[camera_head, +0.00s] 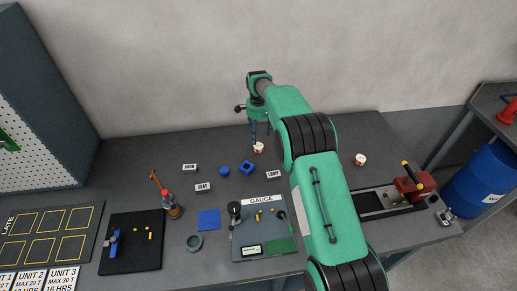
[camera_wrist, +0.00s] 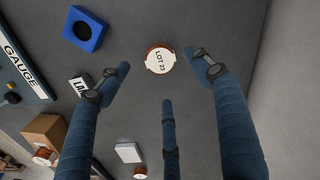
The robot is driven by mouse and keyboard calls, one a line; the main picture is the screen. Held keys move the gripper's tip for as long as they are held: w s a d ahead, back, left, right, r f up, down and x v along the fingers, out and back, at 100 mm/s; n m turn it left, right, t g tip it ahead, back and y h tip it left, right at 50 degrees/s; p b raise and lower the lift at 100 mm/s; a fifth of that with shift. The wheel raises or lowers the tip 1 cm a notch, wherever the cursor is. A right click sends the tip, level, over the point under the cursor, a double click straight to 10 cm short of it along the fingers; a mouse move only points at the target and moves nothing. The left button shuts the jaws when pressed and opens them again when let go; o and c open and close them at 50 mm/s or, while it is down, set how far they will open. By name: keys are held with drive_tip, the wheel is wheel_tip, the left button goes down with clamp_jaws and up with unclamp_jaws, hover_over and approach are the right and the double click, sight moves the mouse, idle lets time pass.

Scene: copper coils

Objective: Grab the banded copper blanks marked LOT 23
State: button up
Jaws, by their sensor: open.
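The banded copper blanks marked LOT 23 (camera_wrist: 160,60) show in the wrist view as a round copper piece with a white labelled top, standing on the grey bench. They also show in the head view (camera_head: 259,149), near the back of the bench and just below my fingertips. My gripper (camera_head: 256,136) is open and points down over them. In the wrist view its blue fingers (camera_wrist: 158,72) are spread, with one tip left of the blanks, one right and one below. Nothing is held, and I cannot tell whether any fingertip touches the blanks.
A similar copper piece (camera_head: 360,159) stands to the right, beyond my arm. The gauge plate (camera_head: 270,244) is in front. The wall rises behind the bench.

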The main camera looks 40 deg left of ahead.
sight(258, 146)
drive_tip(key=shift+f, duration=1.2)
drive_tip(key=shift+f, duration=0.1)
drive_tip(key=shift+d+f, duration=0.1)
drive_tip(key=shift+f, duration=2.4)
drive_tip(key=c, duration=1.4)
drive_tip(key=shift+o, duration=0.2)
drive_tip(key=shift+r, duration=0.15)
drive_tip(key=shift+w+r, duration=0.1)
drive_tip(key=shift+r, duration=1.55)
drive_tip(key=s+d, duration=0.3)
drive_tip(key=s+d+r, duration=0.1)
drive_tip(key=s+d, duration=0.7)
drive_tip(key=shift+d+r, duration=0.2)
drive_tip(key=shift+d, duration=0.05)
